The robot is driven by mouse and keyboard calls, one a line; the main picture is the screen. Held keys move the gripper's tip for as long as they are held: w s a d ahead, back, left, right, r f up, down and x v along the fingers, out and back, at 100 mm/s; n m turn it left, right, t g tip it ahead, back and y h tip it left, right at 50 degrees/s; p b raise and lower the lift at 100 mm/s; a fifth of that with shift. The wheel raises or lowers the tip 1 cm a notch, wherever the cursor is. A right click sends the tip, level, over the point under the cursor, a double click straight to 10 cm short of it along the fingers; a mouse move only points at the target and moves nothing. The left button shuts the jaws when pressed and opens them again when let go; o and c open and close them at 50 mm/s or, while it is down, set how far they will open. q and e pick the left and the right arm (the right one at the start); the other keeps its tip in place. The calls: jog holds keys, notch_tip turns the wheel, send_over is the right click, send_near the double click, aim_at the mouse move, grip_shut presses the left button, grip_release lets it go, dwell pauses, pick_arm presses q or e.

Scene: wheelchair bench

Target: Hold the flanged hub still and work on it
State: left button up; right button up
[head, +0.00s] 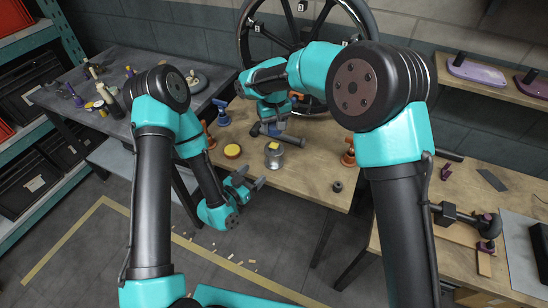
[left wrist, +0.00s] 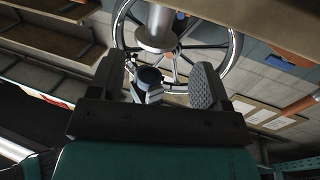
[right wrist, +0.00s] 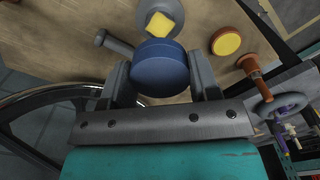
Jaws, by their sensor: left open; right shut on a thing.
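The flanged hub (head: 274,160) looks like the grey metal cylinder standing near the bench's front edge. A yellow block (right wrist: 160,24) shows on it, and the hub also shows at the top of the left wrist view (left wrist: 160,28). My right gripper (head: 270,122) is shut on a blue round piece (right wrist: 158,66), just behind the hub. Whether that piece touches the hub is hard to tell. My left gripper (head: 254,183) is open and empty, in front of the bench edge and short of the hub; its fingers (left wrist: 175,88) are spread.
A grey rod (right wrist: 117,45) with a knob lies beside the blue piece. A yellow-topped round tin (head: 232,151) and orange stands (head: 348,158) flank the hub. A small dark ring (head: 337,186) lies near the front edge. A large wheel (head: 322,20) stands behind.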

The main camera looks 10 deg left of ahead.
aim_at(273, 155)
pick_arm(q)
jog(key=x, duration=1.1)
jog(key=shift+w+d, duration=0.15)
jog(key=shift+w, duration=0.1)
jog(key=shift+c, duration=0.3)
grip_shut()
pick_arm(e)
jog(key=shift+f, duration=2.5)
jog(key=shift+f, duration=0.9)
jog(key=shift+f, duration=0.55)
